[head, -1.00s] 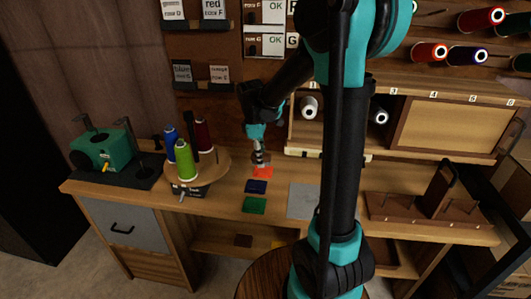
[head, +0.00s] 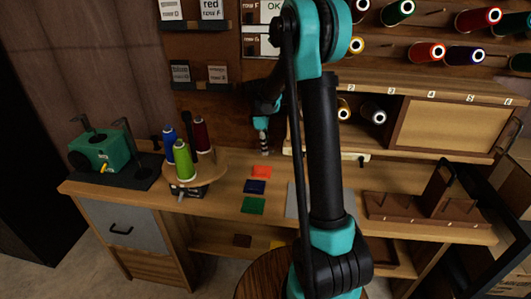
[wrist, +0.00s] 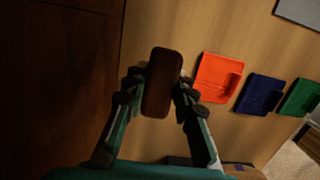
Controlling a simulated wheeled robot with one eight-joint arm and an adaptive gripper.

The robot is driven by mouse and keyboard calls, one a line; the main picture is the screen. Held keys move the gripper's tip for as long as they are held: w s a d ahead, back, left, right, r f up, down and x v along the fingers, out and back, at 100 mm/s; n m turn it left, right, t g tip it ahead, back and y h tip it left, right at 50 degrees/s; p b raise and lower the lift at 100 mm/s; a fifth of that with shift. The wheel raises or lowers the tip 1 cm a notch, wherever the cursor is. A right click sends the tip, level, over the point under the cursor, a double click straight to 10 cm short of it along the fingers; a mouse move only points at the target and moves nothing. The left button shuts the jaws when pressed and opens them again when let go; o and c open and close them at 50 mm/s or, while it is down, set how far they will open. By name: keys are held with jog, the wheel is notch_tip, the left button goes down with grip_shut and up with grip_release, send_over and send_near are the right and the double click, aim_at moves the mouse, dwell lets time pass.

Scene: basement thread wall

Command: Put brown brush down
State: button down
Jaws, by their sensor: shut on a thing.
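The brown brush (wrist: 162,82) shows in the wrist view as a dark brown rounded block between the two fingers of my gripper (wrist: 157,90). My gripper is shut on it. In the head view my gripper (head: 264,148) hangs over the back of the wooden workbench (head: 225,205), behind the orange pad (head: 261,172). The brush is too small there to make out clearly. In the wrist view the bench top lies beyond the brush, and the orange pad (wrist: 217,78) is just to its right. I cannot tell whether the brush touches the bench.
A blue pad (head: 255,187) and a green pad (head: 253,206) lie in front of the orange one. A round stand (head: 212,172) with several thread cones is to the left, near a green machine (head: 102,152). A brown wooden rack (head: 400,208) stands at the right.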

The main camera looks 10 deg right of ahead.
notch_tip(320, 180, down, 3)
jog(key=shift+r, duration=0.2)
jog(key=shift+w+f, duration=0.2)
jog(key=shift+f, duration=0.05)
jog(key=shift+s+f, duration=0.1)
jog(key=shift+f, duration=0.2)
jog(key=c, duration=1.2)
grip_release()
jog(key=shift+f, duration=0.1)
jog(key=r, duration=0.8)
jog(key=shift+w+a+r, duration=0.15)
jog(key=shift+w+a, duration=0.1)
jog(key=shift+a, duration=0.15)
